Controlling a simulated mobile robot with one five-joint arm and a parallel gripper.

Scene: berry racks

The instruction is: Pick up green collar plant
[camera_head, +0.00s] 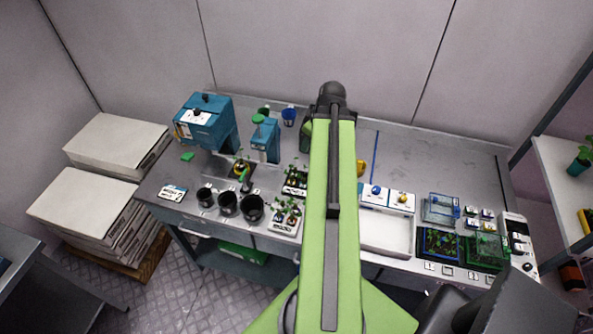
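Small plants stand on the grey bench. A few seedlings sit in a white-fronted holder (295,191) left of my arm. More sit in a second white holder (285,226) nearer the front edge. A single small plant (241,168) shows further left, by a dark stand with a green part. The collar colours are too small to tell, so I cannot say which plant has the green collar. My green arm reaches forward over the middle of the bench and hides part of it. My gripper's fingers do not show.
Three black pots (228,205) stand at the front left, near a blue box (205,122) and a blue-green dispenser (265,140). Right of my arm are a white tray (386,251), a clear blue box (440,208) and a green crate (486,253). The back right bench is clear.

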